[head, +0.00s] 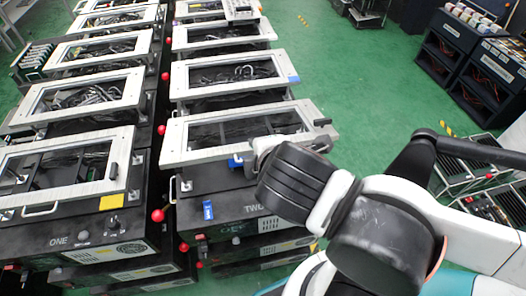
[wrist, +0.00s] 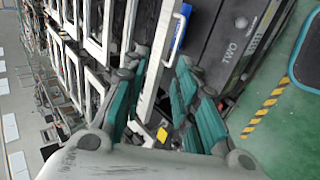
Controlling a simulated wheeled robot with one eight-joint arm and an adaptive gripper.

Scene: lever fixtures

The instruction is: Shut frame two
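Frame two (head: 200,153) is a pale rectangular frame with a clear window, on top of the black box marked TWO (head: 190,218). A dark band shows under its front edge; I cannot tell exactly how far it is raised. My gripper is at the frame's front right part in the head view, with its fingertips mostly hidden behind my arm. In the wrist view my gripper (wrist: 158,66) has its teal fingers apart, with a pale bar of the frame (wrist: 152,88) running between them. I cannot tell whether either finger touches it. The box's TWO label (wrist: 229,50) shows beyond the right finger.
More framed boxes (head: 230,72) stand in rows behind. Dark shelves (head: 465,55) are at the right. Green floor (head: 345,85) is open between.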

